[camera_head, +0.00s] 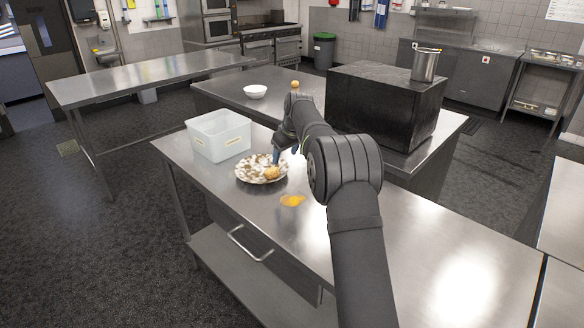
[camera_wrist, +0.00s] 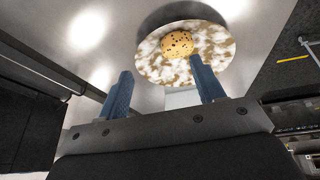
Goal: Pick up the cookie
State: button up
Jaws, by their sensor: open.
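The cookie (camera_wrist: 177,44) is round and golden brown with dark chips. It lies on a brown-and-white mottled plate (camera_wrist: 212,50) on the steel counter. In the head view the cookie (camera_head: 271,172) shows at the right part of the plate (camera_head: 247,178). My gripper (camera_head: 280,152) is just above the plate, close to the cookie. In the wrist view the two blue fingers of my gripper (camera_wrist: 162,84) are apart with nothing between them, and the cookie is beyond the fingertips. I cannot tell the exact gap to the cookie.
A clear plastic bin (camera_head: 220,137) stands left of and behind the plate. An orange item (camera_head: 291,200) lies on the counter in front of it. A black box (camera_head: 380,103) with a metal pot (camera_head: 425,66) on top stands behind right. A white bowl (camera_head: 255,92) stands farther back.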

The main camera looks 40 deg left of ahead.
jog(key=s+r+m+t, duration=0.2)
jog(key=s+r+m, duration=0.1)
jog(key=s+r, duration=0.4)
send_over(271, 171)
jog(key=s+d, duration=0.2)
jog(key=shift+h, duration=0.4)
jog(key=f, duration=1)
jog(key=shift+w+a, duration=0.1)
jog(key=shift+w, duration=0.1)
jog(key=shift+x, duration=2.85)
jog(key=shift+w+a, duration=0.15)
jog(key=c, duration=0.8)
jog(key=shift+r, duration=0.1)
jog(key=shift+c, duration=0.2)
